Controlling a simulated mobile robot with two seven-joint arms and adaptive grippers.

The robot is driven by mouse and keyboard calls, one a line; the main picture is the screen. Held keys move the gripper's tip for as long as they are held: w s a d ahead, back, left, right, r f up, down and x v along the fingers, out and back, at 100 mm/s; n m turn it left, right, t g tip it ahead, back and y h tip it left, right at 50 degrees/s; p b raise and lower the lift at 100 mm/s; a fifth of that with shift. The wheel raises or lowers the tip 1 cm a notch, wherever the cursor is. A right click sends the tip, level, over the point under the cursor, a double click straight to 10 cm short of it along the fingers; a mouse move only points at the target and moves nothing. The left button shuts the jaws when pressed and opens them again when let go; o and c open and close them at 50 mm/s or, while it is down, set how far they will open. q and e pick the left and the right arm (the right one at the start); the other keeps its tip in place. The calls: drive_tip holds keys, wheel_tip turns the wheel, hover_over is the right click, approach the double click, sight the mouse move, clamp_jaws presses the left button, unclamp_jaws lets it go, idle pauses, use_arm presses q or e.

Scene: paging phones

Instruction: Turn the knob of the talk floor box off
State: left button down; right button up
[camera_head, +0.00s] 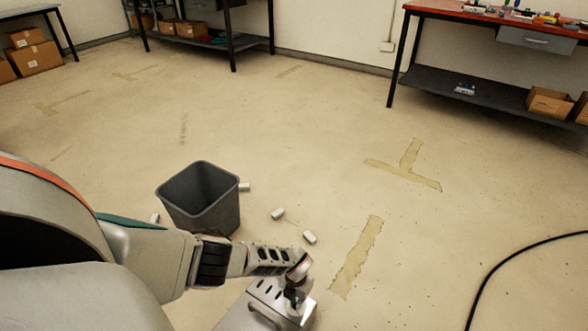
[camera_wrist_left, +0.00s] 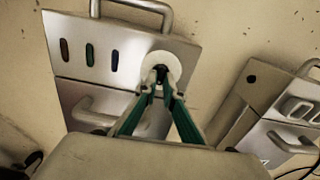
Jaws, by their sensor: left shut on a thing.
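My left gripper (camera_head: 298,282) reaches down to a metal floor box (camera_head: 240,316) at the bottom of the head view. In the left wrist view its two green-sided fingers (camera_wrist_left: 158,76) are closed together on a small knob, at a round white disc (camera_wrist_left: 163,64) on the box's face. The fingers hide most of the knob, so its setting cannot be told. This box (camera_wrist_left: 108,72) has a row of coloured oval slots and metal handles. No label naming it as the talk box is readable. My right gripper is not in view.
A second metal box (camera_wrist_left: 270,100) with a handle stands to the right in the wrist view. A grey bin (camera_head: 200,200) stands nearby, with several small white blocks (camera_head: 278,213) around it. A black cable (camera_head: 500,270) curves on the right. Open floor lies beyond.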

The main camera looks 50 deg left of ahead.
use_arm(q)
drive_tip(key=shift+s+n, duration=0.1)
drive_tip(key=shift+n, duration=0.9)
drive_tip(key=n, duration=0.3)
drive_tip(key=shift+d+f+n+p, duration=0.1)
drive_tip(key=shift+n+p, duration=0.2)
drive_tip(key=shift+n, duration=1.3)
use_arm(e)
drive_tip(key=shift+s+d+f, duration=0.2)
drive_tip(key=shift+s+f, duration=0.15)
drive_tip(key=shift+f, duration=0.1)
use_arm(q)
drive_tip(key=shift+s+d+f+n, duration=0.1)
drive_tip(key=shift+d+n, duration=0.05)
drive_tip(key=shift+n, duration=0.25)
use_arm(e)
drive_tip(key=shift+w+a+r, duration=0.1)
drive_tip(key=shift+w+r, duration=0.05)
use_arm(q)
drive_tip(key=c, duration=2.2)
unclamp_jaws()
drive_tip(key=shift+o, duration=0.2)
drive_tip(key=shift+w, duration=0.2)
